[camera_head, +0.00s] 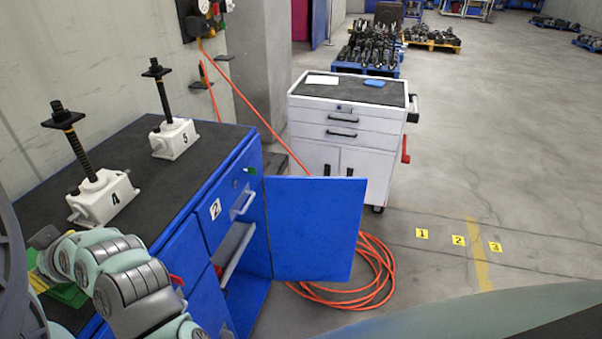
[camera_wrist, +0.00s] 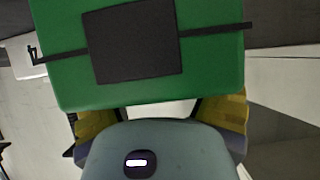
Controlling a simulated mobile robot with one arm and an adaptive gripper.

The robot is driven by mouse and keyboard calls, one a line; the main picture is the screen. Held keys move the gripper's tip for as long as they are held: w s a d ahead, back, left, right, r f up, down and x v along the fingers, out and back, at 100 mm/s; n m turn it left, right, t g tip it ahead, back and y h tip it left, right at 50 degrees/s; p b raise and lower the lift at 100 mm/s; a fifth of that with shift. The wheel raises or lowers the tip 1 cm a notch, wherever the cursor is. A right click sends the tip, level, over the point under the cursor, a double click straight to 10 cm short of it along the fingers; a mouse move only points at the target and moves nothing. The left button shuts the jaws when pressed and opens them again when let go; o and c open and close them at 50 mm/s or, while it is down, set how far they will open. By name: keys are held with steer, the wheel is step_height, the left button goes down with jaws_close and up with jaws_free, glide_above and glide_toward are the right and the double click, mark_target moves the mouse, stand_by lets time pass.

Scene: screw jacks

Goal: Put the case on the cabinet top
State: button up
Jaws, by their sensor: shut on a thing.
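The green case (camera_wrist: 210,70) with a dark square panel and dark strap fills the upper wrist view. My gripper (camera_wrist: 160,112) has its yellow fingers on either side of the case's near edge and is shut on it. In the head view, a green patch (camera_head: 70,294), likely the case, shows beside my arm over the near left part of the cabinet top. My arm hides most of it and the gripper. I cannot tell whether the case touches the top. The blue cabinet has a dark flat top (camera_head: 135,158).
White screw jacks marked 4 (camera_head: 103,198) and 5 (camera_head: 175,139) stand upright on the cabinet top. The cabinet's blue door (camera_head: 312,230) hangs open. An orange hose (camera_head: 375,290) lies coiled on the floor. A white tool trolley (camera_head: 340,130) stands behind.

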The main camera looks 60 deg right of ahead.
steer(key=w+a+p, duration=0.1)
steer(key=w, duration=0.1)
steer(key=w+a+p, duration=0.1)
steer(key=w+a, duration=0.1)
steer(key=w+a+p, duration=0.1)
steer(key=w, duration=0.1)
steer(key=shift+w+a, duration=0.1)
steer(key=shift+a, duration=0.2)
steer(key=shift+w+a+f+p, duration=0.3)
steer(key=shift+w+a+p, duration=0.05)
steer(key=shift+p, duration=0.1)
steer(key=shift+w+a+f+p, duration=0.1)
steer(key=shift+f+p, duration=0.25)
steer(key=shift+f, duration=1.4)
steer(key=shift+f, duration=0.1)
steer(key=o, duration=1.2)
steer(key=shift+o, duration=0.2)
